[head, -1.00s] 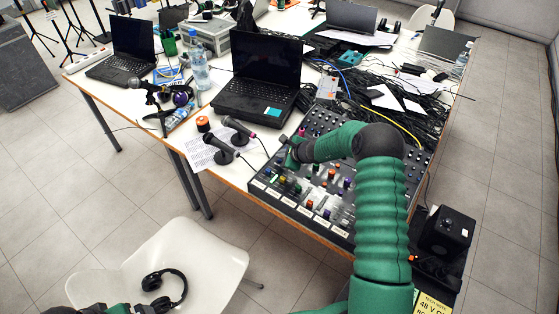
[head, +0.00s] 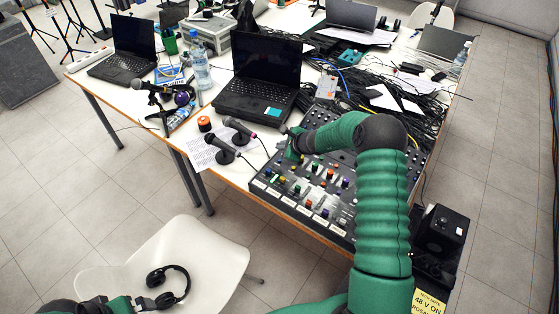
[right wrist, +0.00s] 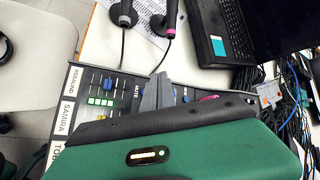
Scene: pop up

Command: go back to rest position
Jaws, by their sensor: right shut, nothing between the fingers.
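My right gripper (head: 286,131) is above the upper left part of the mixer (head: 262,186), close to its left edge. In the right wrist view its grey fingers (right wrist: 158,92) are shut together with nothing between them, and the mixer (right wrist: 125,87) with its labels and buttons lies below. My green right forearm hides much of the mixer in the head view. My left gripper (head: 145,303) is low at the bottom left, by the white chair. It is small and dark there, and its jaws cannot be made out.
Black headphones (head: 181,272) lie on the white chair (head: 205,262), close to my left gripper. Two microphones (head: 222,153) stand left of the mixer. A laptop (head: 262,62) and tangled cables (head: 420,112) lie behind. A black speaker (head: 443,230) stands at right.

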